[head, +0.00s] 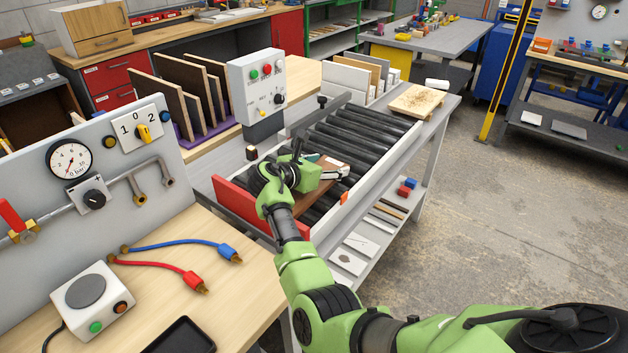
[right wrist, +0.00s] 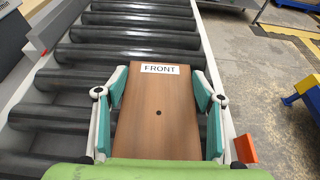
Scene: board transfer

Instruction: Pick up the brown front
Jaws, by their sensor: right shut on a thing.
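The brown front (right wrist: 157,120) is a flat wood-brown board with a white "FRONT" label and a small dark hole, seen in the right wrist view. My right gripper (right wrist: 160,92) is shut on it, with teal finger pads against its left and right edges. In the head view the brown front (head: 306,204) is over the near part of the roller conveyor (head: 352,137), partly hidden by my right gripper (head: 318,174). I cannot tell whether it rests on the rollers or is just above them. My left gripper is not in view.
A red end plate (head: 262,207) closes the conveyor's near end. A control box (head: 262,85) stands on its left, beside a rack of upright boards (head: 190,95). The far rollers are clear.

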